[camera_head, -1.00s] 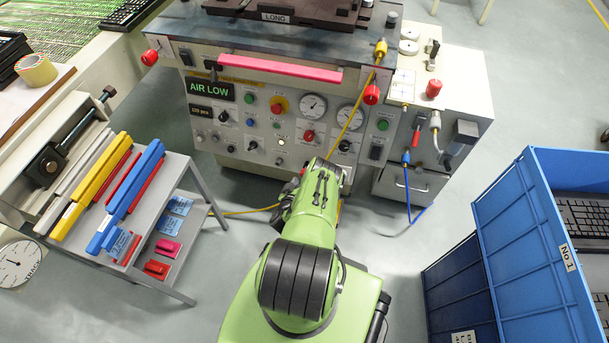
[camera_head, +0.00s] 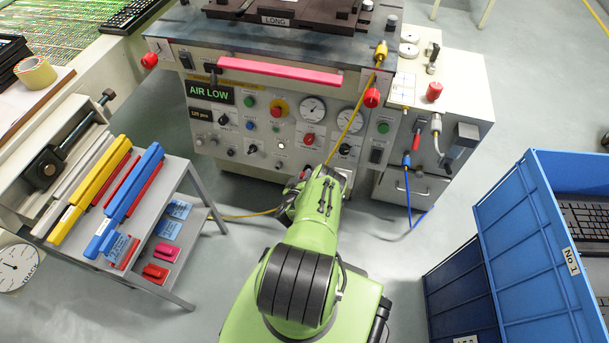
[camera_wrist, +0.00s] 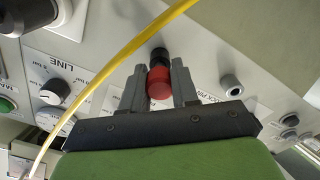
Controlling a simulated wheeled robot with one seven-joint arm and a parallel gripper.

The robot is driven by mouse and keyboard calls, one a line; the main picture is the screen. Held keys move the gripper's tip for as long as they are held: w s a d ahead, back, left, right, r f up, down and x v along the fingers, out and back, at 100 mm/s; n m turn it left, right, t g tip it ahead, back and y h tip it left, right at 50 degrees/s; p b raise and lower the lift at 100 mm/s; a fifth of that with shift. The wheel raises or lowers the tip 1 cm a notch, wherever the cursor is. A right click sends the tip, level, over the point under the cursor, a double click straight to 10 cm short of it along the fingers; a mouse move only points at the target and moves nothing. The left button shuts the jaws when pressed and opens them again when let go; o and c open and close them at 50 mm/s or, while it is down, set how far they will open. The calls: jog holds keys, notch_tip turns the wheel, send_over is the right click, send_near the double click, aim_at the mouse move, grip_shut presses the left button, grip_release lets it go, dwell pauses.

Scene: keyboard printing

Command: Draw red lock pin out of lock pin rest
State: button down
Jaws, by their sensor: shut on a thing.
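The red lock pin (camera_wrist: 159,86) shows in the wrist view between the two grey fingers of my gripper (camera_wrist: 160,90). My gripper is shut on its red head. A black round part (camera_wrist: 159,57) sits directly beyond the red head, against the grey panel. I cannot tell whether it belongs to the pin or the rest, nor how deep the pin sits. A metal socket (camera_wrist: 231,86) is on the panel to the right, apart from the fingers, with a partly hidden label beside it. In the head view my green arm reaches the machine's lower front and hides the pin.
A yellow hose (camera_wrist: 110,88) crosses the wrist view left of the fingers. Knobs, including a black one (camera_wrist: 54,92), are on the panel. In the head view, a grey bench (camera_head: 152,215) stands left and a blue crate (camera_head: 520,235) stands right.

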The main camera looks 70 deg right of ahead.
jog(key=c, duration=1.4)
grip_release()
grip_shut()
jog(key=shift+a+r+p, duration=0.25)
jog(key=shift+a+p, duration=0.25)
jog(key=shift+p, duration=0.1)
jog(key=shift+p+v, duration=1)
jog(key=shift+v, duration=0.5)
jog(key=shift+s+f, duration=0.1)
